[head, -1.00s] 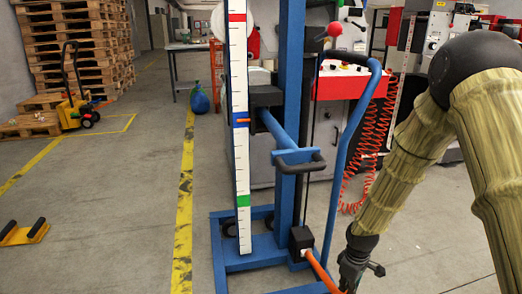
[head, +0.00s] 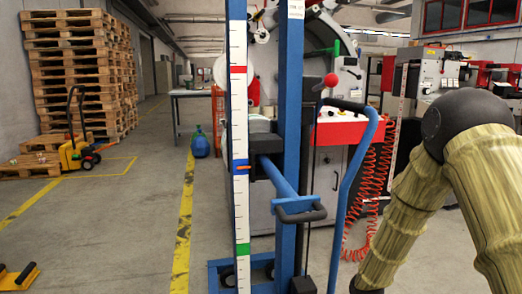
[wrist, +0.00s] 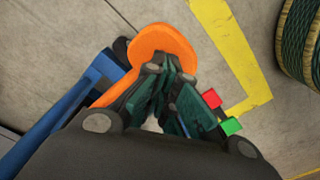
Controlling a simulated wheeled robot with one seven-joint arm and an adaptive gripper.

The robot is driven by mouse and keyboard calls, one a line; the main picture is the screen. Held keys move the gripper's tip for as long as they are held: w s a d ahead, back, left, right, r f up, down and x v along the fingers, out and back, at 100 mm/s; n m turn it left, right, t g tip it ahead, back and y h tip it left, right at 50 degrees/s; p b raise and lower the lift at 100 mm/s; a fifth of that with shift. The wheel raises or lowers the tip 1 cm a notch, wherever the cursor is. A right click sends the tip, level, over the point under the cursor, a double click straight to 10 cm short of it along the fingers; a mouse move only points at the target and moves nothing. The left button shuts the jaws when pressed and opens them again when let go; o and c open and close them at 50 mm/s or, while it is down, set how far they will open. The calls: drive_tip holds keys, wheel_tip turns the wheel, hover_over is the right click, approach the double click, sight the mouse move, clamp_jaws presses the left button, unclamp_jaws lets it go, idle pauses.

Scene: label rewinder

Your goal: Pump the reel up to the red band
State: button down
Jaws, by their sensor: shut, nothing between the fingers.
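The lift's white scale (head: 240,120) stands upright in the head view, with a red band (head: 238,70) high up and a green band (head: 243,249) low down. An orange pointer (head: 243,167) sits at a blue band between them. The black carriage (head: 262,145) carries a blue boom (head: 278,178) at that height. In the wrist view an orange lever (wrist: 158,45) with a broad rounded end lies beneath my gripper (wrist: 168,75). The fingers are together and empty, overlapping the lever in the picture; contact cannot be told. No separate reel is clear on the boom.
Blue handlebar (head: 355,150) rises right of the mast. Red (wrist: 210,98) and green (wrist: 231,126) blocks show beside my fingers. A green-wound spool (wrist: 302,40) stands at the wrist view's right. A pallet jack (head: 76,145) and stacked pallets (head: 75,70) are far left.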

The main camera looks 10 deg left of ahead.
drive_tip(key=shift+f, duration=0.1)
idle(0.4)
drive_tip(key=shift+f+b, duration=1.95)
drive_tip(key=shift+f, duration=6.9)
wheel_tip(320, 180, up, 17)
drive_tip(key=p, duration=1.4)
drive_tip(key=shift+f, duration=0.35)
wheel_tip(320, 180, down, 16)
drive_tip(key=b, duration=0.6)
wheel_tip(320, 180, up, 16)
drive_tip(key=p, duration=1.2)
drive_tip(key=shift+r+p, duration=0.2)
drive_tip(key=shift+p, duration=0.1)
drive_tip(key=shift+f, duration=0.1)
